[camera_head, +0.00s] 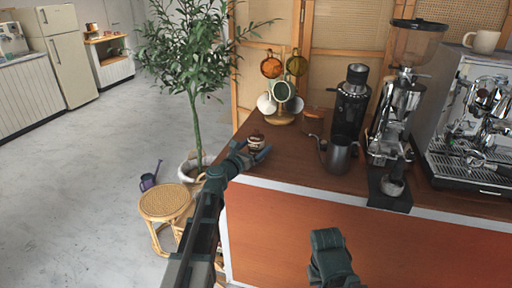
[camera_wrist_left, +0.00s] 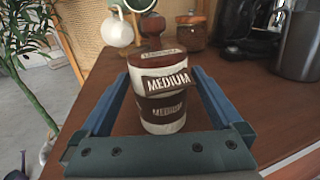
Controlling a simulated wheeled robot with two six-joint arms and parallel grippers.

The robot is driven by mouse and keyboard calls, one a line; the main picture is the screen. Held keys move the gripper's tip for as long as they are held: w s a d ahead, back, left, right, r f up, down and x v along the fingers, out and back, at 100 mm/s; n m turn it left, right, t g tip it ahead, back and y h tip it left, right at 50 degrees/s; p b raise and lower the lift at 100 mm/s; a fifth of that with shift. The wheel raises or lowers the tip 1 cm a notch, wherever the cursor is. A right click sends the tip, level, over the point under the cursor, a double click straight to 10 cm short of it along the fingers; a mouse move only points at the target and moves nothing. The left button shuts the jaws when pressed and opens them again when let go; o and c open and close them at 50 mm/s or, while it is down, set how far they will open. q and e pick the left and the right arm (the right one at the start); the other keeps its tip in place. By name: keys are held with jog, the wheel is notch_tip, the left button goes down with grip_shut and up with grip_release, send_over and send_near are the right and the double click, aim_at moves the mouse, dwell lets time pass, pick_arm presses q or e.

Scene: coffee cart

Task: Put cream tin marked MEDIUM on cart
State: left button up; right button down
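The cream tin marked MEDIUM (camera_wrist_left: 160,107) is brown and white with a brown lid. It stands upright at the left end of the wooden cart top (camera_head: 290,172), and also shows in the head view (camera_head: 256,142). My left gripper (camera_head: 258,152) is open around the tin, and in the left wrist view its blue fingers (camera_wrist_left: 158,88) lie on either side of it with gaps visible. Whether the tin's base touches the cart top is hard to tell. Part of my right arm shows at the bottom of the head view, but its gripper is out of sight.
Behind the tin are a mug tree (camera_head: 281,118) and a brown jar (camera_head: 314,121). To the right stand a metal pitcher (camera_head: 338,156), a grinder (camera_head: 396,110) and an espresso machine (camera_head: 468,120). A rattan stool (camera_head: 166,202) and a potted plant (camera_head: 194,100) are left of the cart.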

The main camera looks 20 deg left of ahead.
pick_arm(q)
jog(key=shift+r, duration=0.25)
jog(key=v, duration=1.2)
jog(key=shift+f, duration=0.1)
